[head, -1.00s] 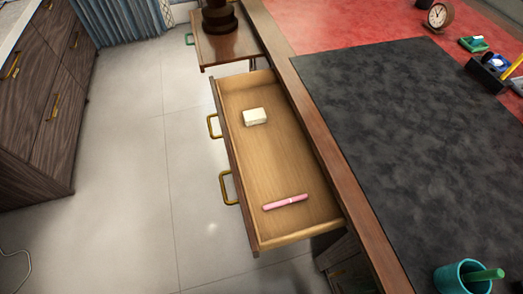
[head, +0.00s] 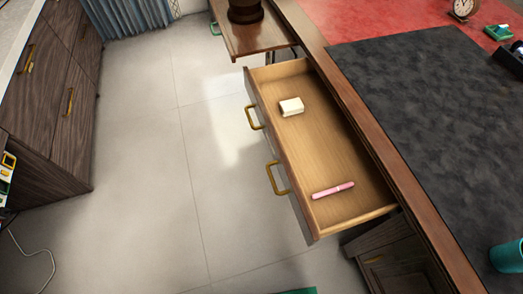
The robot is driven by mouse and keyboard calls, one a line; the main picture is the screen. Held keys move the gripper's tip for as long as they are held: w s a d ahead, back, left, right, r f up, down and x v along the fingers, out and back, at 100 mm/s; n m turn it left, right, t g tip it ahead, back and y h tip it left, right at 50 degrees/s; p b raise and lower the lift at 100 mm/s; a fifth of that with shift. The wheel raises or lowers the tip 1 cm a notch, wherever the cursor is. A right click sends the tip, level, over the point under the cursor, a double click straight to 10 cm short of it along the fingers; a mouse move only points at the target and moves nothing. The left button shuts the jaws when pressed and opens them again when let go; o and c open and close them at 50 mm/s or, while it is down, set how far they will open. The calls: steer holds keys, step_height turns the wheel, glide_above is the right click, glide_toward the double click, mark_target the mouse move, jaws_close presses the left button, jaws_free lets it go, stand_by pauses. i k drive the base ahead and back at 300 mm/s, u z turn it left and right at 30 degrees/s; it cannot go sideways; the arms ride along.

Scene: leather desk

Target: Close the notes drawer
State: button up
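The open drawer (head: 322,170) sticks out from the desk's left side in the head view. Its inside is pale wood, and its dark front carries two brass handles, a far handle (head: 254,117) and a near handle (head: 277,178). Inside lie a white block (head: 291,107) toward the far end and a pink pen (head: 333,190) toward the near end. No label shows on the drawer. My gripper is not in the head view.
The desk top has a wooden edge (head: 372,143) and a dark mat (head: 430,110). A pulled-out wooden board (head: 255,42) bears a dark round object beyond the drawer. A dark cabinet (head: 50,90) stands at left. The tiled floor (head: 150,200) between is largely clear.

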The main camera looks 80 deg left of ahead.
mark_target(316, 149)
steer(key=u, duration=3.75)
steer(key=k, duration=1.15)
steer(key=z, duration=0.85)
steer(key=i, duration=0.9)
steer(key=z, duration=0.05)
